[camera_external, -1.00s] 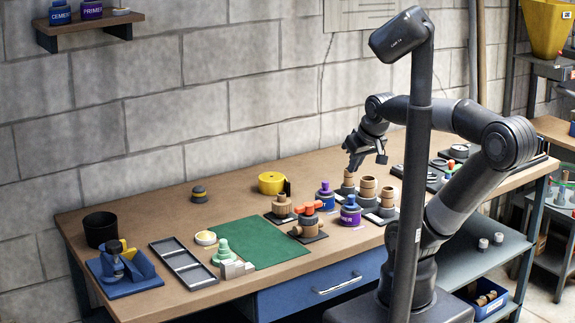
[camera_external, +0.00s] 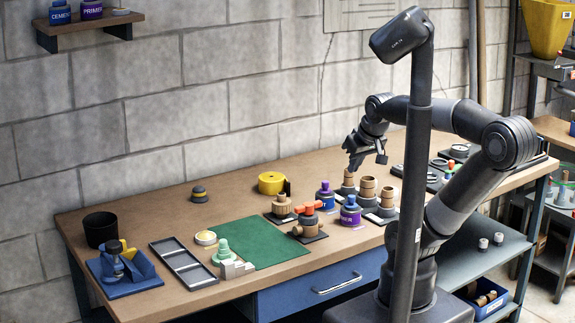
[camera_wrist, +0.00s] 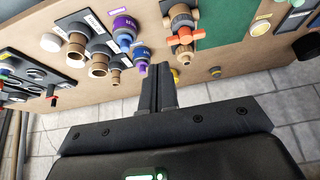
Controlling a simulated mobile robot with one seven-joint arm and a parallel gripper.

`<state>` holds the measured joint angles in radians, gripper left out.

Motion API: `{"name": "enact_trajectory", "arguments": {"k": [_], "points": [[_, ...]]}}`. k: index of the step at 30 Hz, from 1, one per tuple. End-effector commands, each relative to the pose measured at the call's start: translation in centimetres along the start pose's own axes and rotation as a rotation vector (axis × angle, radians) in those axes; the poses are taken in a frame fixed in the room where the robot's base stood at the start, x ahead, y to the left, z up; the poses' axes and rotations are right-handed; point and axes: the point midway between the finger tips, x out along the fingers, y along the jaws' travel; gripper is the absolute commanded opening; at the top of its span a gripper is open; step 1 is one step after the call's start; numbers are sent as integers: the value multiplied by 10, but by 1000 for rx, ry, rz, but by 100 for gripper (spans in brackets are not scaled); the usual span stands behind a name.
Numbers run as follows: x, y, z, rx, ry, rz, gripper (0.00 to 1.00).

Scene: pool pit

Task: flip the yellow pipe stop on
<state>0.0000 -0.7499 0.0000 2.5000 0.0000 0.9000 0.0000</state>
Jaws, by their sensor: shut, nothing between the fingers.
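I cannot tell for sure which thing is the yellow pipe stop. A small dark knob (camera_external: 199,194) stands alone at the back of the bench and has a yellow band low on it. It also seems to show in the wrist view (camera_wrist: 215,71). A round yellow thing (camera_external: 271,183) lies right of it, beside a black upright piece. It is mostly hidden behind my fingers in the wrist view. My gripper (camera_wrist: 163,75) is shut and empty. In the external view my gripper (camera_external: 357,155) hangs above the bench, right of both and touching neither.
A valve with an orange handle (camera_external: 308,208), brown fittings (camera_external: 368,187) and purple-blue cans (camera_external: 350,210) stand below and around my gripper. A green mat (camera_external: 258,243), grey tray (camera_external: 184,264) and black cup (camera_external: 100,229) lie left. The bench back is mostly clear.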

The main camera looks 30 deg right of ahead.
Motion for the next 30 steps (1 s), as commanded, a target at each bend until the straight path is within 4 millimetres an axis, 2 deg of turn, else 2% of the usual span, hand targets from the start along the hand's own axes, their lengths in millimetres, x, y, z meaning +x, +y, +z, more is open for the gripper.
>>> {"name": "enact_trajectory", "arguments": {"k": [4,7,14,23,30], "points": [[0,-2,-3,-10,0,-2,0],[2,-7,-13,-42,0,-5,0],[15,-39,-60,-205,13,-23,0],[42,-114,-121,-455,51,-58,0],[67,-196,-151,-660,92,-95,0]]}}
